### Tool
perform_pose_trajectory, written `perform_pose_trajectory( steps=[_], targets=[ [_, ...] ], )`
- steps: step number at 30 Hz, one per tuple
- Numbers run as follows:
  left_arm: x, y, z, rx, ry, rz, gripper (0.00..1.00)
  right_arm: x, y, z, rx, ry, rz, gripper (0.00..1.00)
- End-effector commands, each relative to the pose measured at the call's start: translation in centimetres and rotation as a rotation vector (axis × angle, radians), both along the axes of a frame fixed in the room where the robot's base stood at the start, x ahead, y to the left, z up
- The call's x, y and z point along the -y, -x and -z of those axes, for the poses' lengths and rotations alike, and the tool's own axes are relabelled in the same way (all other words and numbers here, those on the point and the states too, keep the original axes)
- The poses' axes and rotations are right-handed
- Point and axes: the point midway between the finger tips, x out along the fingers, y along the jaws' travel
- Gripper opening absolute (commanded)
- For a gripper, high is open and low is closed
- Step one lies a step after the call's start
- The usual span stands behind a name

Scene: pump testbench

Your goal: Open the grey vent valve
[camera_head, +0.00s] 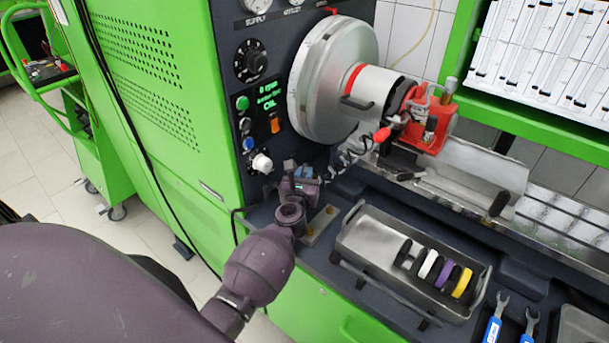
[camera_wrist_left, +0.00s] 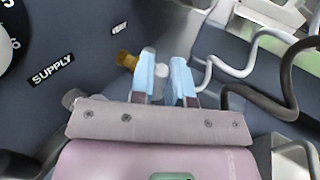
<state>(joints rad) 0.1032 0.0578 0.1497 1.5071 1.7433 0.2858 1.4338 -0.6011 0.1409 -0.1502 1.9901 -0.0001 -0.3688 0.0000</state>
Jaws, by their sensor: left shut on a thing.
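My left gripper (camera_head: 308,172) is at the lower part of the bench's dark panel, below the white knob. In the left wrist view its two pale blue fingers (camera_wrist_left: 164,80) are closed on a small light grey piece, the grey vent valve (camera_wrist_left: 162,71). A brass fitting (camera_wrist_left: 127,60) sticks out just left of the fingers. In the head view the gripper hides the valve. My right gripper is not in view.
A white knob (camera_head: 262,163) and coloured buttons sit above the gripper. A metal tray (camera_head: 365,232) with several coloured rings lies to the right. In the wrist view, a grey coiled hose (camera_wrist_left: 262,45) and a dark hose (camera_wrist_left: 262,96) run close to the right.

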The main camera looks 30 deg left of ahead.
Motion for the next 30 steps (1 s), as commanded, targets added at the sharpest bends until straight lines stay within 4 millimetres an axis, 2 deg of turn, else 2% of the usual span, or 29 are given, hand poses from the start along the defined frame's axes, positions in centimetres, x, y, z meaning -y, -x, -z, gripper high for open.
perform_pose_trajectory(
  steps=[7,19,29,30],
  targets=[
    [0.4,-0.2,0.2,0.002,0.001,-0.039,0.00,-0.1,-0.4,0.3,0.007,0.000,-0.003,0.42],
    [1.6,-1.2,0.3,-0.001,0.000,-0.256,0.00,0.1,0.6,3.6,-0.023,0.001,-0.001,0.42],
    [1.6,-1.2,0.0,-0.002,-0.001,-0.270,0.00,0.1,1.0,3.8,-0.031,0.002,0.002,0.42],
    [1.5,-1.2,0.0,-0.002,-0.001,-0.270,0.18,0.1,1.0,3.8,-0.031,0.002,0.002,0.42]
  ],
)
